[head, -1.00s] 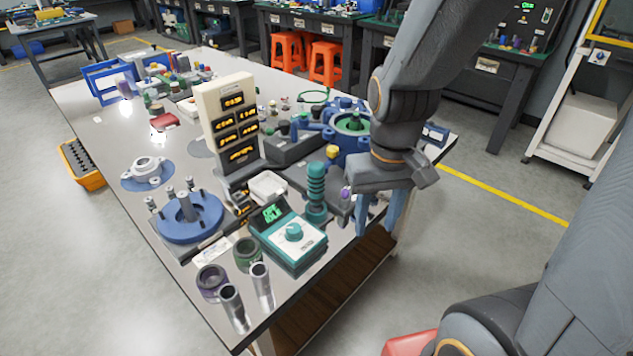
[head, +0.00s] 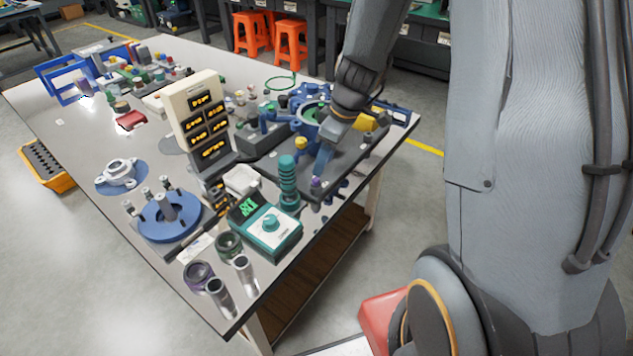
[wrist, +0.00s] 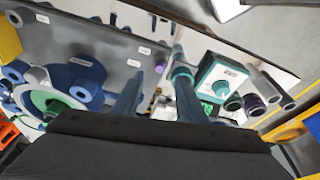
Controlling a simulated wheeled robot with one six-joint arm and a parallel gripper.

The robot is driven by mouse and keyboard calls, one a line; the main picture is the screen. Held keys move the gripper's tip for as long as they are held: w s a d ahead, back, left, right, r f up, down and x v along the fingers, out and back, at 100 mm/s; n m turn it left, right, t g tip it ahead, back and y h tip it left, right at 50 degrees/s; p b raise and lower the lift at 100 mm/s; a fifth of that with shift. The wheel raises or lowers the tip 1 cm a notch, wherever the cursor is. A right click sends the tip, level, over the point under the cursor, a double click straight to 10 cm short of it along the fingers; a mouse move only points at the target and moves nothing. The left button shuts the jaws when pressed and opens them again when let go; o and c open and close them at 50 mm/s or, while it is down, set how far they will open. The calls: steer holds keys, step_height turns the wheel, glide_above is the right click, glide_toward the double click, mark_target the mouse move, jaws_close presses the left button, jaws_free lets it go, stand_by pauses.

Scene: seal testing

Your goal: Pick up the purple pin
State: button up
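The purple pin (head: 316,183) is a small purple-topped piece near the right edge of the dark plate on the workbench, just right of the ribbed teal column. In the wrist view, a small purple tip (wrist: 158,91) shows between the two fingers; its lower part cannot be made out. My gripper (head: 322,163) is close above and beside the pin, fingers pointing down. In the wrist view my gripper (wrist: 159,78) has its two blue-grey fingers apart, with a clear gap around the purple tip. I see no contact with it.
The teal column (head: 288,183) and teal meter box (head: 267,226) stand close left of the gripper. A blue round housing (head: 302,118) and yellow block (head: 364,120) are behind it. Other small pins line the plate (head: 345,172). The floor beyond the bench's right edge is open.

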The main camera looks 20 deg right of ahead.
mark_target(316, 179)
steer(key=shift+p+x, duration=0.55)
steer(key=shift+x, duration=2.8)
jaws_close()
steer(key=shift+r, duration=0.15)
